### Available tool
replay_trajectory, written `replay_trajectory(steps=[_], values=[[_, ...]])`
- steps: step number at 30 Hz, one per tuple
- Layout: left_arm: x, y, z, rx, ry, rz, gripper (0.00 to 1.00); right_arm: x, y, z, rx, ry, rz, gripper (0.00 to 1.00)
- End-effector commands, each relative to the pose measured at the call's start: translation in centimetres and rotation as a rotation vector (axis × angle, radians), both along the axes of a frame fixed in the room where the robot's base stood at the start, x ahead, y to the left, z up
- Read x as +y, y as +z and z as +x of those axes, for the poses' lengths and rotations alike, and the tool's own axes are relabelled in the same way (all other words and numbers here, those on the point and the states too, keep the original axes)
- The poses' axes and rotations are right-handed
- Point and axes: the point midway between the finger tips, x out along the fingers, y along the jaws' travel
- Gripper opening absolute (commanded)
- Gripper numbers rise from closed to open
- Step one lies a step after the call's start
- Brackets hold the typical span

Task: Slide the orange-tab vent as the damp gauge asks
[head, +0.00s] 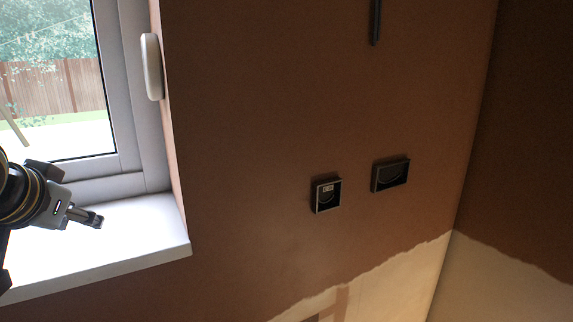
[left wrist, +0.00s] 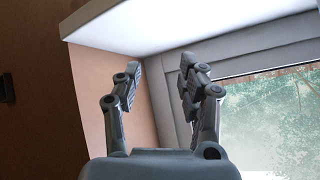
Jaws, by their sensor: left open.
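No orange-tab vent and no damp gauge can be made out in either view. My left gripper (head: 88,217) is over the white window sill at the left of the head view. In the left wrist view its two fingers (left wrist: 160,75) stand apart with nothing between them, with the sill, the window frame and the plaster reveal behind. My right gripper is not in view.
The window frame (head: 130,100) has a pale handle (head: 152,66); the sill (head: 130,235) juts out below. Two dark wall boxes (head: 327,196) (head: 390,175) sit in the brown plaster. A dark strip (head: 375,22) hangs above. The wall between is bare.

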Motion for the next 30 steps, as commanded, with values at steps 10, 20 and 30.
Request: replay_trajectory(steps=[10, 20, 30], values=[[-3.2, -11.1, -15.6, 0.332, -0.027, -0.073, 0.40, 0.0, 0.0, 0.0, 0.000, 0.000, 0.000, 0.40], [-4.6, -16.5, -25.8, 0.541, -0.026, -0.121, 0.40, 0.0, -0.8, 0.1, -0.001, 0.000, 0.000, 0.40], [-3.5, -32.2, -24.5, 0.585, -0.008, -0.126, 0.40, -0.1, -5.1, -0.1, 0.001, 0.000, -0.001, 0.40]])
